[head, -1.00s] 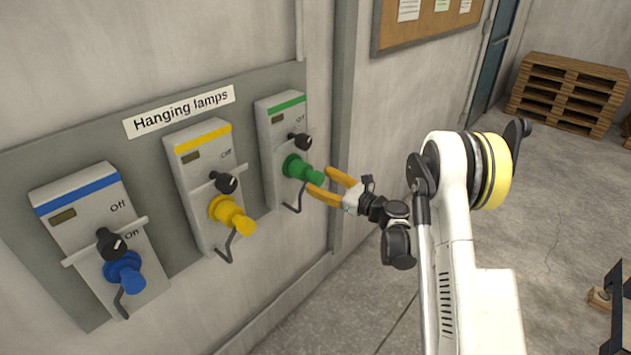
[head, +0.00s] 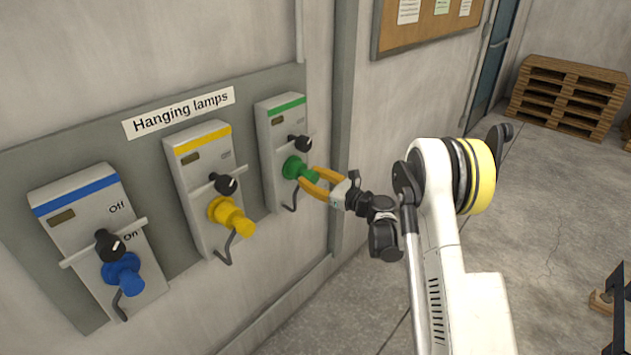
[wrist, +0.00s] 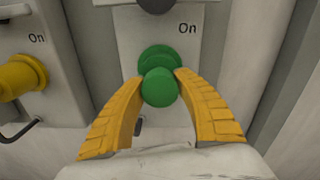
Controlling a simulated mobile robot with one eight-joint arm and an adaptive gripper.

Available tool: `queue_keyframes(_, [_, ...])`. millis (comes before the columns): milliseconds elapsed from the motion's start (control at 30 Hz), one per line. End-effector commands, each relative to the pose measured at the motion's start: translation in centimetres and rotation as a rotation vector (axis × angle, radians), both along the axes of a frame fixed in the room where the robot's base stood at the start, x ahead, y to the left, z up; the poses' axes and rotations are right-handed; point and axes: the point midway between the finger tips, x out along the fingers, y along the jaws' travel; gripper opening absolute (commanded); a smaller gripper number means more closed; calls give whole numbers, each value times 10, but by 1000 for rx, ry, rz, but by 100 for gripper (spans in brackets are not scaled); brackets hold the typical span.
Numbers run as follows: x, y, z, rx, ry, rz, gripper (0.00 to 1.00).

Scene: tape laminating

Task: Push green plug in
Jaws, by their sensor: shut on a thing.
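The green plug (head: 296,168) is at the socket of the green-striped switch box (head: 285,128), the rightmost on the wall panel. In the wrist view the green plug (wrist: 160,85) shows its round end, with a wider green ring behind it against the box face. My gripper (head: 311,179) has its two yellow-orange fingers on either side of the plug's outer end, shut on it; the fingertips also show in the wrist view (wrist: 160,78). A black knob (head: 300,142) sits just above the plug. How deep the plug sits is hidden.
A yellow plug (head: 230,214) and a blue plug (head: 122,272) sit on the boxes to the left, each below a black knob. A "Hanging lamps" label (head: 179,111) is above. Wooden pallets (head: 569,95) stand far right, with open floor between.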

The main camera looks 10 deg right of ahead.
Motion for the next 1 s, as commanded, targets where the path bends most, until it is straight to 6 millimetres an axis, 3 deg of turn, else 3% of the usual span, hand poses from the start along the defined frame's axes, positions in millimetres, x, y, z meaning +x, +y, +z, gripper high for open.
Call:
queue_keyframes(133, [19,15,-1,0,0,0,0])
queue_keyframes(400, [21,15,0,0,1,-2,0])
queue_keyframes(433, [21,15,0,0,1,-2,41])
queue_keyframes(500, [21,15,0,0,1,-2,61])
queue_keyframes(833, [19,14,0,0,0,-2,61])
queue_keyframes(1000, [2,0,0,0,0,-4,61])
